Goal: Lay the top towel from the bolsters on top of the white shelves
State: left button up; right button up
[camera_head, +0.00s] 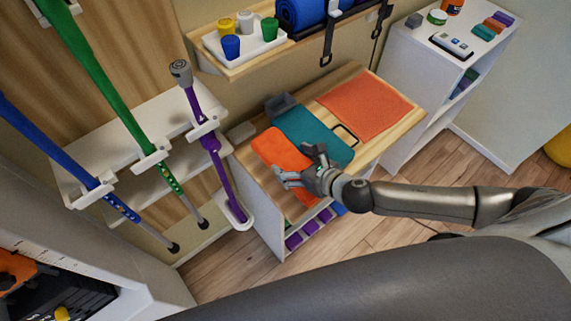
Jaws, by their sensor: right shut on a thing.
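My right gripper (304,168) reaches in from the right and is shut on the orange towel (277,147), over the near side of a wood-topped white unit. The fingers cover part of the towel's right side. A teal towel or cloth (303,124) lies just beyond it, and a flat orange-red cloth (365,104) lies on the wooden top further right. White shelves (427,72) stand at the back right with several small items on top. I cannot make out the bolsters clearly. My left gripper is not in view.
A wall shelf (237,66) holds a white tray (245,48) of coloured cups and a blue roll (300,12). Green, blue and purple (217,160) canes or crutches hang at left. A grey block (281,104) sits by the teal cloth. Wooden floor shows at right.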

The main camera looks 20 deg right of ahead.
aim_at(285, 164)
jog(key=w+f, duration=0.1)
jog(key=w+a+f, duration=0.1)
jog(key=w+f, duration=0.1)
jog(key=f, duration=0.1)
jog(key=shift+a+f, duration=0.1)
jog(key=shift+a, duration=0.2)
jog(key=shift+f, duration=1.65)
jog(key=shift+f+b, duration=0.2)
jog(key=shift+b, duration=0.2)
jog(key=o, duration=0.8)
jog(key=shift+o, duration=0.2)
jog(key=shift+r, duration=0.1)
